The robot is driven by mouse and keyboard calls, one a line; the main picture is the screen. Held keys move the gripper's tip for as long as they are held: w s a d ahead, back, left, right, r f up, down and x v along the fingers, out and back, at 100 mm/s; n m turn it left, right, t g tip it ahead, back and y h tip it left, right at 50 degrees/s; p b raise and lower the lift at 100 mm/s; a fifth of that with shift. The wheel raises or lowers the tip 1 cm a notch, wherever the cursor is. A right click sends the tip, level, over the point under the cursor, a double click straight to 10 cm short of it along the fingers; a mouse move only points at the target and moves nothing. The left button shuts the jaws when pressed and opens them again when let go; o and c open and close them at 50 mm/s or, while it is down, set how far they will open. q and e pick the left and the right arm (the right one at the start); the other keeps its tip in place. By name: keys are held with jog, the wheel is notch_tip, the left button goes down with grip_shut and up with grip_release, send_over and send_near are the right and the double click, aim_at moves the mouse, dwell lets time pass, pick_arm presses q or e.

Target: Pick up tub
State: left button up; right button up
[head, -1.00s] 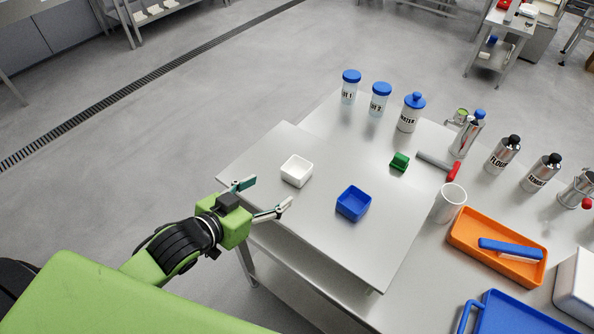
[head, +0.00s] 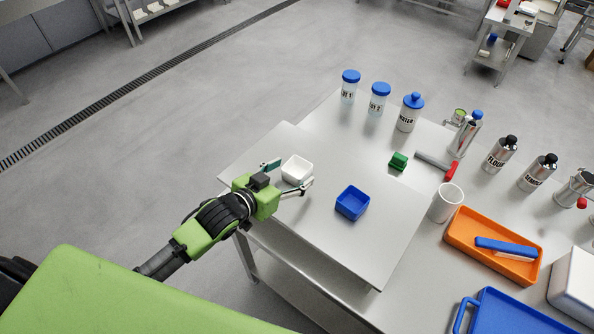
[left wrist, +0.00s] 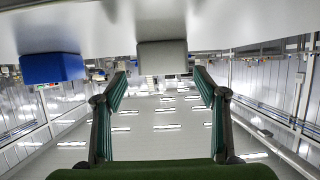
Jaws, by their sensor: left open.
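A white square tub (head: 297,169) stands on the raised metal board (head: 378,255); it shows pale grey in the left wrist view (left wrist: 163,57). A blue square tub (head: 352,203) stands to its right on the same board and also shows in the left wrist view (left wrist: 52,68). My left gripper (head: 289,176) is open, with one finger at the left side of the white tub and the other near its front right corner. In the left wrist view the tub lies ahead between the spread fingers (left wrist: 160,82). Contact cannot be told. My right gripper is not in view.
A green block (head: 398,161) and a white cup (head: 447,203) stand right of the board. Labelled bottles (head: 380,99) line the back. An orange tray (head: 460,245) and a blue tray (head: 515,318) lie at the right. The board between and before the tubs is clear.

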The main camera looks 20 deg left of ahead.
aim_at(303, 163)
pick_arm(q)
jog(key=shift+a+p+x, duration=0.15)
jog(key=shift+p+x, duration=0.1)
jog(key=shift+x, duration=0.8)
jog(key=shift+a+p+x, duration=0.1)
jog(key=shift+p+x, duration=0.1)
jog(key=shift+x, duration=0.8)
jog(key=shift+w, duration=0.1)
jog(key=c, duration=1.1)
jog(key=shift+r, duration=0.1)
